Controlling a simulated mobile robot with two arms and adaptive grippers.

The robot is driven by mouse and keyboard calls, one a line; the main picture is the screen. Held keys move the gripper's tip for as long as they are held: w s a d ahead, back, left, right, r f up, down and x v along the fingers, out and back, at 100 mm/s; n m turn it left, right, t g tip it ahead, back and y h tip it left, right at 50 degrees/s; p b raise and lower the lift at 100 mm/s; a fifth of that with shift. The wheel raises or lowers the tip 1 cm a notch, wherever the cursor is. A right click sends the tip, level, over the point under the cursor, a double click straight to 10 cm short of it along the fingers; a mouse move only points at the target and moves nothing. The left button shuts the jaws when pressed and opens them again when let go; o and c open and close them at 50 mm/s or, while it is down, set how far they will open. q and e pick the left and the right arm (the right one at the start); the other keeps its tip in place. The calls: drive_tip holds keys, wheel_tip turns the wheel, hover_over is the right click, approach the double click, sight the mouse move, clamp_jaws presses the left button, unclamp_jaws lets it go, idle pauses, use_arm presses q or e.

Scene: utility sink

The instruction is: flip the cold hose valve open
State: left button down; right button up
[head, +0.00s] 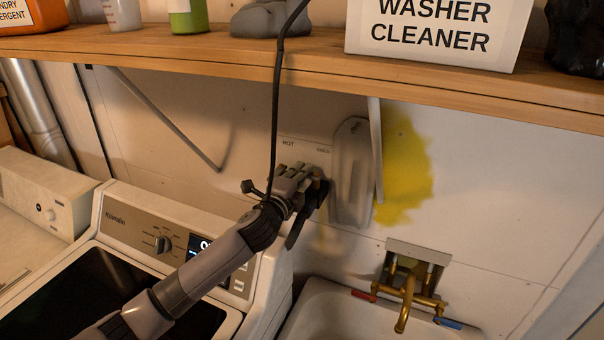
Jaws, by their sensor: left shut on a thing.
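A pale valve box (305,149) is set in the wall above the gap between the washer and the sink, with the word HOT at its upper left. A second, smaller label at its upper right is too small to read surely. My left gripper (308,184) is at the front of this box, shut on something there. The gripper and wrist cover the valves, so I cannot see the cold valve or which way its handle points. My right gripper is not in view.
A grey panel (352,175) hangs just right of the box. A wooden shelf (200,62) with a WASHER CLEANER box (432,32) runs above. A black cord (277,100) hangs in front. The washer (180,240) stands left below, the sink (335,318) and brass faucet (405,295) right below.

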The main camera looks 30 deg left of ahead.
sight(309, 197)
use_arm(q)
drive_tip(key=shift+s+f+n+y, duration=0.1)
drive_tip(key=shift+f+n+y, duration=0.05)
drive_tip(key=shift+n+y, duration=0.2)
drive_tip(key=shift+s+d+y+b, duration=0.1)
drive_tip(key=shift+y+b, duration=0.2)
drive_tip(key=shift+y, duration=0.15)
drive_tip(key=s+n+g+y+b, duration=0.1)
drive_tip(key=n+g+y+b, duration=0.2)
drive_tip(key=n+y, duration=0.1)
drive_tip(key=s+d+n+g+y+b, duration=0.1)
drive_tip(key=n+g+y+b, duration=0.2)
drive_tip(key=n+g+y, duration=0.1)
drive_tip(key=s+d+n+g+y+b, duration=0.1)
drive_tip(key=n+g+y+b, duration=0.3)
drive_tip(key=y, duration=0.2)
drive_tip(key=shift+d+f, duration=0.15)
drive_tip(key=shift+d, duration=0.05)
drive_tip(key=shift+s+d+r+n+g+y+b, duration=0.15)
drive_tip(key=shift+n+g+y+b, duration=0.1)
drive_tip(key=shift+n+g+b, duration=0.5)
drive_tip(key=shift+w+d+n+g+y+b, duration=0.1)
drive_tip(key=shift+d+n+g+y+b, duration=0.3)
drive_tip(key=shift+g, duration=0.65)
drive_tip(key=shift+s+a+r+n+g+y+b, duration=0.1)
drive_tip(key=shift+n+g+b, duration=0.3)
drive_tip(key=shift+n+g, duration=0.4)
drive_tip(key=shift+g, duration=0.4)
drive_tip(key=c, duration=1.7)
unclamp_jaws()
